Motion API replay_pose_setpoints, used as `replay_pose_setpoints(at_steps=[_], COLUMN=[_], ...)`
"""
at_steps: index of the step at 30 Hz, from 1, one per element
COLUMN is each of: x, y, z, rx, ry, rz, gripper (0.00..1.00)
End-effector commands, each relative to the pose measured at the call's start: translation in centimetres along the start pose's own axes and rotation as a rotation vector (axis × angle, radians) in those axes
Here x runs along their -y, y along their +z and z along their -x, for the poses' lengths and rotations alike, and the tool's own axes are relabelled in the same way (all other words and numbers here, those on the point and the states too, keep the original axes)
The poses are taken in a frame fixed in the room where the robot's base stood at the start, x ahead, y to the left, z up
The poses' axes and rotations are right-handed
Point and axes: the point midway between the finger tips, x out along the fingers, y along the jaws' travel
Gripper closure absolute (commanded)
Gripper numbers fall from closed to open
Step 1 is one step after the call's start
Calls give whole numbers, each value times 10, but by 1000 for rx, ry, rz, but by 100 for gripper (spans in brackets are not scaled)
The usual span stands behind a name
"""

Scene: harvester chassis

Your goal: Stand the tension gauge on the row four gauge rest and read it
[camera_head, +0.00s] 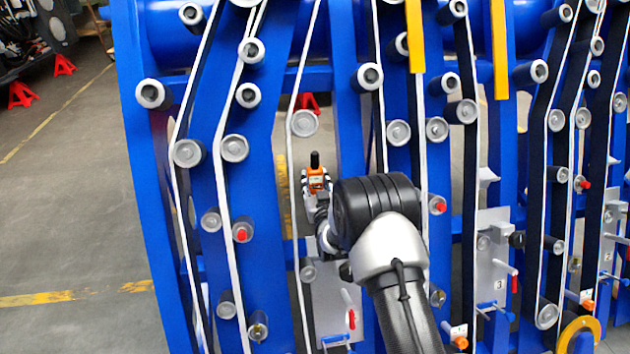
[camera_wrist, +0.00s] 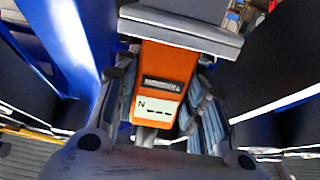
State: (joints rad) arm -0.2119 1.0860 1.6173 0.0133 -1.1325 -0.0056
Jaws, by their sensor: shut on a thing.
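The tension gauge (camera_head: 316,180) is a small orange block with a black top, upright in my gripper (camera_head: 315,187) in front of the blue frame. In the wrist view the gauge (camera_wrist: 168,75) shows a dark label and a pale display reading "N" and dashes. My gripper (camera_wrist: 165,105) is shut on it, a finger on each side. Below the gripper, a grey plate (camera_head: 327,292) carries a small blue ledge (camera_head: 335,340), partly beside my arm. This may be the row four rest, but I see no number on it.
White belts run over grey rollers (camera_head: 188,153) on the blue chassis (camera_head: 262,205). A plate marked 3 (camera_head: 493,280) stands to the right, with a red handle (camera_head: 514,282) and a blue ledge (camera_head: 494,309). Yellow bars (camera_head: 415,35) hang above. Open floor (camera_head: 70,220) lies left.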

Motion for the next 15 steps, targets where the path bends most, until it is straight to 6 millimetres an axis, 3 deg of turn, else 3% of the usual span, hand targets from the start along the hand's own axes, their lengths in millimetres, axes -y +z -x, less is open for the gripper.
replay_pose_setpoints(at_steps=[15], x=[0], y=[6], z=[0], rx=[-3], ry=[0], rz=[0], gripper=[91])
